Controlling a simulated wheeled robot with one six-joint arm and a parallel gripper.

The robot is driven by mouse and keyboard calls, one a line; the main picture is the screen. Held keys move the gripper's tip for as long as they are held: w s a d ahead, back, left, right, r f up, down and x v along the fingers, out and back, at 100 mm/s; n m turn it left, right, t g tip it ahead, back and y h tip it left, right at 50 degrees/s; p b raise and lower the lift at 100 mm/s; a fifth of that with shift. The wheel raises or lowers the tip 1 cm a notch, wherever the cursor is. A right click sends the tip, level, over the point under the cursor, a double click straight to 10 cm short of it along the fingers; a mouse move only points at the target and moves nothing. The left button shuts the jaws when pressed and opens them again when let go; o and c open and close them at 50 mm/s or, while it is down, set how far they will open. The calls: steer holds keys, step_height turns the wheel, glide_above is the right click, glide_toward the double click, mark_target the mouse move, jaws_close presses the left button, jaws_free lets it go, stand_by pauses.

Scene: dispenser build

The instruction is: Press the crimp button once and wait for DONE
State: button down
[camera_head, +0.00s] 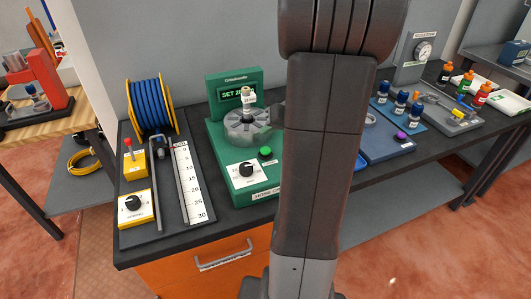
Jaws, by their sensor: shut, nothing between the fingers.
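The green crimp station (217,142) stands left of centre on the dark bench. Its upright panel carries a lit display (235,95) that reads "SET 2" and more I cannot make out. A round green button (265,153) sits on its deck, beside a black dial (246,169) on a white plate. A small white-labelled vial (249,98) stands upright at a grey, slotted round holder (240,125). My own arm rises through the middle of the view and hides the station's right side.
Left of the station are a blue hose reel (151,103), a scale strip (189,185) and yellow control boxes (135,205). Right of my arm, blue-labelled bottles (400,103) and a blue device with a purple button (400,137) stand on the bench.

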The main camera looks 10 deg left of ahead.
mark_target(269, 151)
step_height(269, 151, down, 3)
steer(key=shift+f+b, duration=0.1)
steer(key=shift+b, duration=0.85)
steer(key=shift+f+b, duration=0.5)
steer(key=shift+b, duration=0.15)
steer(key=shift+f, duration=0.1)
stand_by(0.6)
steer(key=shift+f+b, duration=0.35)
steer(key=shift+b, duration=0.3)
steer(key=shift+f+b, duration=0.5)
steer(key=shift+b, duration=0.2)
stand_by(0.5)
stand_by(0.3)
steer(key=shift+r+p, duration=0.5)
steer(key=shift+r, duration=0.5)
